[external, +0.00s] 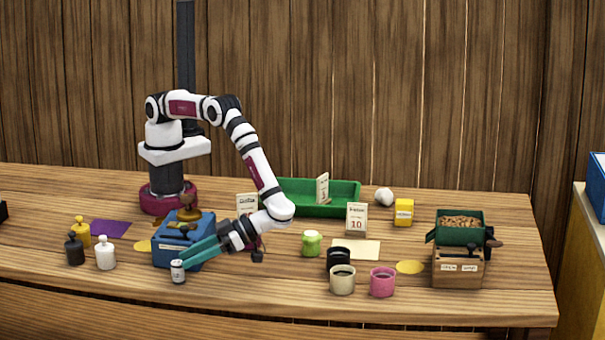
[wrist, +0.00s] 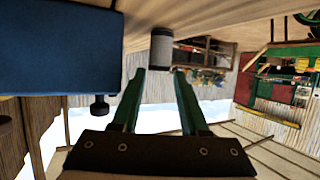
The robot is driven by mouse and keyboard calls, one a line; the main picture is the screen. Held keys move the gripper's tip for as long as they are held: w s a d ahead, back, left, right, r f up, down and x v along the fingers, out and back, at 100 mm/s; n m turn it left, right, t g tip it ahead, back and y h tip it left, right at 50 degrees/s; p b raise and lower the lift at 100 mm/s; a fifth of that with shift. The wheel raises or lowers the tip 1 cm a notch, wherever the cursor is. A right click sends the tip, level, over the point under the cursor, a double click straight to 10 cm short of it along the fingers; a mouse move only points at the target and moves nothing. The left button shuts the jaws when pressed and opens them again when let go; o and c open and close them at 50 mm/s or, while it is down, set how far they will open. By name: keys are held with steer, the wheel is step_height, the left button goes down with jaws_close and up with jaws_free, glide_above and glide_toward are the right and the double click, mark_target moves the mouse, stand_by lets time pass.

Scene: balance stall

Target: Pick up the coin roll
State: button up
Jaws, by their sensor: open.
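The coin roll (external: 178,272) looks like a small pale upright cylinder with dark bands, near the table's front edge in the external view. In the wrist view the coin roll (wrist: 161,46) appears just beyond my fingertips, lined up with the gap between them. My gripper (external: 187,258) reaches down and left, its green fingers close to the coin roll's upper part. In the wrist view my gripper (wrist: 160,70) is open with nothing between the fingers. I cannot tell whether either fingertip touches the coin roll.
A blue box (external: 170,256) stands right behind my fingers and fills the left of the wrist view (wrist: 60,50). White (external: 105,254) and black (external: 74,250) bottles stand to the left. Cups (external: 342,281) stand to the right. The table front between is clear.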

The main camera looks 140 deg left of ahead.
mark_target(177, 262)
steer(key=x, duration=0.4)
steer(key=shift+r, duration=0.1)
jaws_close()
